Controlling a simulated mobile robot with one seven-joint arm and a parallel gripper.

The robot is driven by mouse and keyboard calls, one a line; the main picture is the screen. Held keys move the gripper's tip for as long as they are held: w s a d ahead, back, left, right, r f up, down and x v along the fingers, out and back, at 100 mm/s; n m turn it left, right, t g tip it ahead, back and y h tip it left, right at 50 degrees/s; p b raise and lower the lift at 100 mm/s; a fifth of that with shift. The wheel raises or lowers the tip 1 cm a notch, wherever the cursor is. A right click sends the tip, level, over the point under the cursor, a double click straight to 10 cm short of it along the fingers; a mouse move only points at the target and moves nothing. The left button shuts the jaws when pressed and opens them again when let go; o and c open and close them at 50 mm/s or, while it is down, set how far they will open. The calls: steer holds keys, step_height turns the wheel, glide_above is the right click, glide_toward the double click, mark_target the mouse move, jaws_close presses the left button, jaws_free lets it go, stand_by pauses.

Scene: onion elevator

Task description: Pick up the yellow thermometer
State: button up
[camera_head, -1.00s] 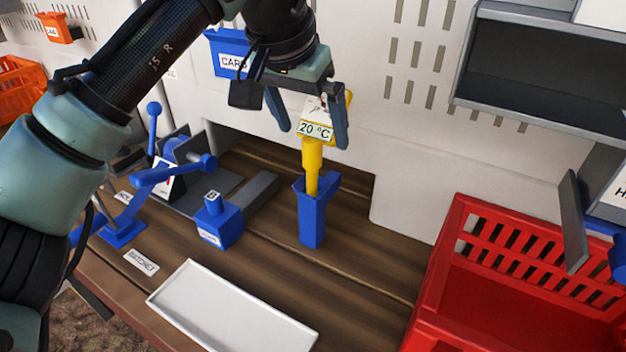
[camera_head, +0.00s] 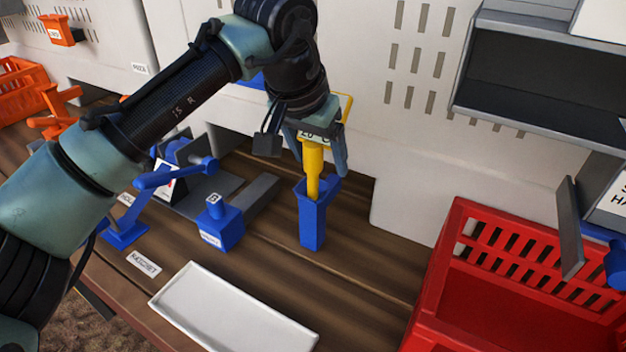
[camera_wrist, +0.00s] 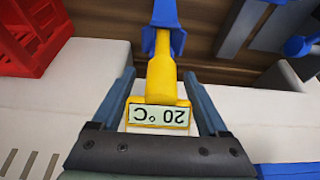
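The yellow thermometer (camera_head: 313,166) stands upright in a blue holder (camera_head: 313,222) on the wooden workbench. Its display, reading 20 °C, is partly hidden by my gripper in the head view. In the wrist view the thermometer (camera_wrist: 161,82) points up the picture into the blue holder (camera_wrist: 163,22), with its display near the gripper's base. My gripper (camera_head: 322,160) is open around the thermometer's upper part. In the wrist view one finger of the gripper (camera_wrist: 160,88) lies on each side, with gaps between fingers and thermometer.
A red crate (camera_head: 437,290) stands at the right and a white tray (camera_head: 235,310) lies in front. A small blue block (camera_head: 219,225) with a knob and a blue-handled tool (camera_head: 170,178) are left of the holder. A grey shelf (camera_head: 545,125) hangs at the upper right.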

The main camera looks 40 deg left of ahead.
jaws_close()
steer(key=shift+r, duration=0.1)
